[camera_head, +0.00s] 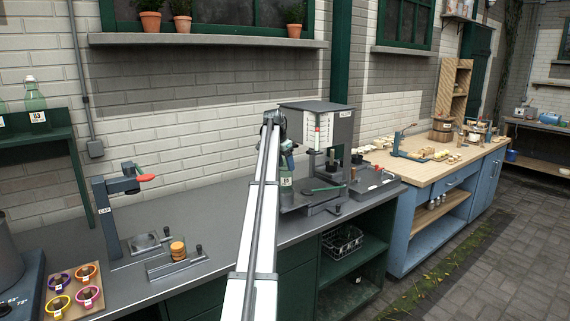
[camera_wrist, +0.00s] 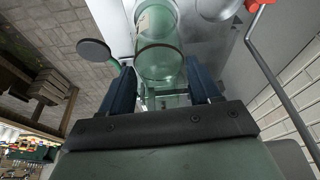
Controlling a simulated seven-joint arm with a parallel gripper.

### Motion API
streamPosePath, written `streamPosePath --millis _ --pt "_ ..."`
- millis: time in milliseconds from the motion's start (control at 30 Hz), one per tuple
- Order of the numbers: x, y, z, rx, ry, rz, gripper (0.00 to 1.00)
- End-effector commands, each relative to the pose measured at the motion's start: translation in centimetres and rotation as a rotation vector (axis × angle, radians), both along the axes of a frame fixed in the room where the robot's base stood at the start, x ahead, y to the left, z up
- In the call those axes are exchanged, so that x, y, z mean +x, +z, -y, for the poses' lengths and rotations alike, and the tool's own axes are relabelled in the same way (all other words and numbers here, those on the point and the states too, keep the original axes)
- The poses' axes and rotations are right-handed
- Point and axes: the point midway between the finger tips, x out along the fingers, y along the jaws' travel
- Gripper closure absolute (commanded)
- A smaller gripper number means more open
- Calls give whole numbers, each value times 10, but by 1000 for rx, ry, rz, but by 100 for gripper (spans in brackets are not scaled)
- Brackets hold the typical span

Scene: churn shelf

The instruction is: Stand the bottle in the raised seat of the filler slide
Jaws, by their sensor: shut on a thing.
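The bottle (camera_head: 286,182) is clear green glass with a pale label. In the head view it looks upright, at the left side of the grey filler machine (camera_head: 343,130), partly hidden by my arm. In the wrist view the bottle (camera_wrist: 160,60) lies between the two blue fingers of my gripper (camera_wrist: 162,88), which is shut on it. The filler slide (camera_head: 312,203) shows low at the front of the machine, just right of the bottle. Its raised seat cannot be made out clearly, nor whether the bottle's base touches anything.
A capping stand (camera_head: 105,215) with a red-tipped lever stands left on the steel bench, beside a small fixture with corks (camera_head: 178,249). More green bottles (camera_head: 36,107) stand on the left shelf. In the wrist view a red-knobbed rod (camera_wrist: 275,75) runs close on the right, and a round-ended green-handled piece (camera_wrist: 95,52) on the left.

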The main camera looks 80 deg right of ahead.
Motion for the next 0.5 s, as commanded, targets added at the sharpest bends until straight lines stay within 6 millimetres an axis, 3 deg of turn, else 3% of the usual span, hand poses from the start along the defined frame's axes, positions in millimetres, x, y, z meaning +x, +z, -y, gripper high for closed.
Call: streamPosePath --millis 500 --pt "0 -9 0 0 0 0 65"
